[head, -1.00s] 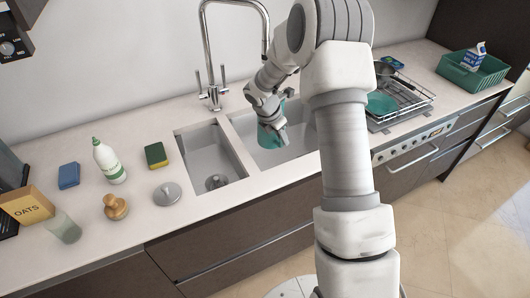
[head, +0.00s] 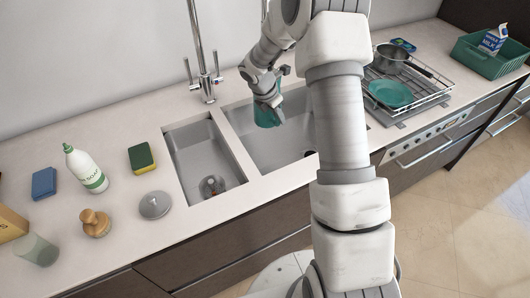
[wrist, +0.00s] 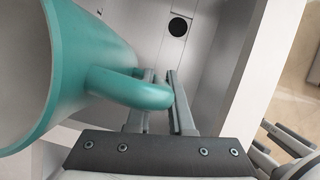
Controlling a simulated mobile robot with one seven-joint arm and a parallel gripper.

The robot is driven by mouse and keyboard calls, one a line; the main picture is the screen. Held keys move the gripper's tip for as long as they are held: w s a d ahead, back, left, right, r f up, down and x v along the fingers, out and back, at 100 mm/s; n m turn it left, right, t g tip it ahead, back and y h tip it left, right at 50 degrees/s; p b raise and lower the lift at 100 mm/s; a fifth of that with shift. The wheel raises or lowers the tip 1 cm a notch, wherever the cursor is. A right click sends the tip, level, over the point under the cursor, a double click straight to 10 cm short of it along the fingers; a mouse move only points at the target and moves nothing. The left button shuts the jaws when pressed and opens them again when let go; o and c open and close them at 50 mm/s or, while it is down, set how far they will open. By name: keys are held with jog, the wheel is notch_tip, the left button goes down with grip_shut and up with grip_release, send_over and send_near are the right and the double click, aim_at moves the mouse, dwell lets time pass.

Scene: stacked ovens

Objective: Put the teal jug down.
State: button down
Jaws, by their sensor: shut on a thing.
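The teal jug (head: 266,116) is at the back of the larger right sink basin (head: 290,143) in the head view. I cannot tell whether its base touches anything. In the wrist view the jug (wrist: 75,60) fills the left side, its open mouth facing left and its looped handle (wrist: 145,92) reaching between my fingers. My gripper (head: 272,101) is shut on that handle. In the wrist view my gripper (wrist: 160,92) shows its two fingers either side of the handle, with the basin's round drain (wrist: 178,27) beyond.
A tap (head: 205,80) stands behind the basins. A smaller basin (head: 205,155) lies left. A rack (head: 408,105) with a pot and teal plate is right.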

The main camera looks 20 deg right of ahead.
notch_tip(320, 180, down, 16)
jog(key=b, duration=0.6)
jog(key=shift+w+f, duration=0.1)
jog(key=shift+f, duration=0.15)
jog(key=c, duration=0.8)
grip_release()
